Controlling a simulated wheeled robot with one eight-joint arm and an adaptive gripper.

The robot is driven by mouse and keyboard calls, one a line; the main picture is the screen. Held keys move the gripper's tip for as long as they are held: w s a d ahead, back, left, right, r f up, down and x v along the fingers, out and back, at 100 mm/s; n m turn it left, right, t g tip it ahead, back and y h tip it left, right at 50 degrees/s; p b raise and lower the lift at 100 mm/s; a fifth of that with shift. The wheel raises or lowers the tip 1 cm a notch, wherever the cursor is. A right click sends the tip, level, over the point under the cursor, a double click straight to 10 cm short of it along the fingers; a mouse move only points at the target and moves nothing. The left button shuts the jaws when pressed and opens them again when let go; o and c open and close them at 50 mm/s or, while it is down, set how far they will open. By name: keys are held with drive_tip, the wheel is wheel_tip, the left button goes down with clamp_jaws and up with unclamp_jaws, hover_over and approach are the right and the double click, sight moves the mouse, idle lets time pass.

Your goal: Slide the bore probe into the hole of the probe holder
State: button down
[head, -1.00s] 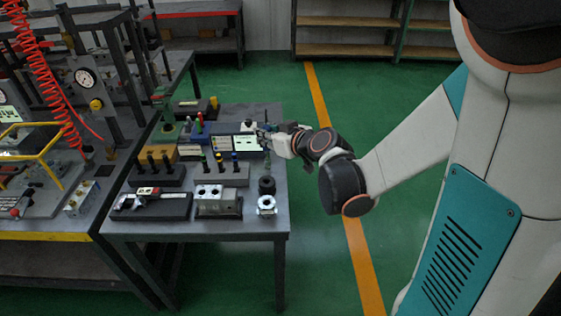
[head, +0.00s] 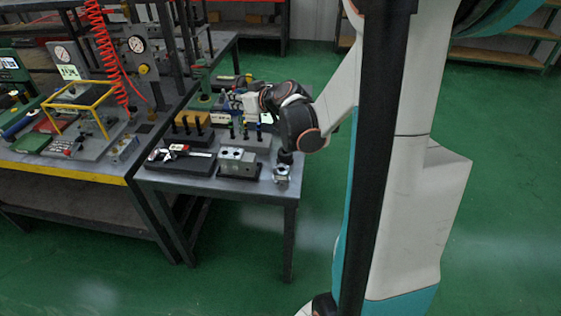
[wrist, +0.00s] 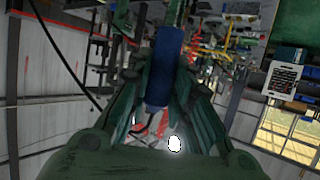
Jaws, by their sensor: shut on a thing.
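In the wrist view my gripper (wrist: 166,92) is shut on a blue cylindrical handle, which I take to be the bore probe (wrist: 163,65). The handle runs between the dark green fingers. Its far end is not clear. In the head view my gripper (head: 247,101) is over the back right part of the small grey table (head: 222,188), partly behind my own wrist. I cannot make out the probe clearly there. I cannot single out the probe holder or its hole with certainty; my arm hides part of the table's right side.
A dark rack with black plugs (head: 193,137) and another with coloured-tipped plugs (head: 245,139) stand mid-table. In front are a caliper block (head: 180,155), a grey two-hole block (head: 238,158) and a metal fitting (head: 282,173). A green pedestal (head: 203,97) stands behind. Open floor lies right.

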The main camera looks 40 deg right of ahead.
drive_tip(key=s+d+r+m+h, duration=0.1)
drive_tip(key=s+d, duration=0.1)
drive_tip(key=d, duration=0.5)
drive_tip(key=s+d+r+m+h, duration=0.1)
drive_tip(key=s+d+h, duration=0.1)
drive_tip(key=d, duration=0.6)
wheel_tip(320, 180, down, 20)
drive_tip(key=b, duration=0.8)
drive_tip(key=shift+d, duration=0.15)
drive_tip(key=shift+f, duration=0.2)
drive_tip(key=c, duration=1.4)
unclamp_jaws()
drive_tip(key=shift+r, duration=0.1)
drive_tip(key=shift+c, duration=0.2)
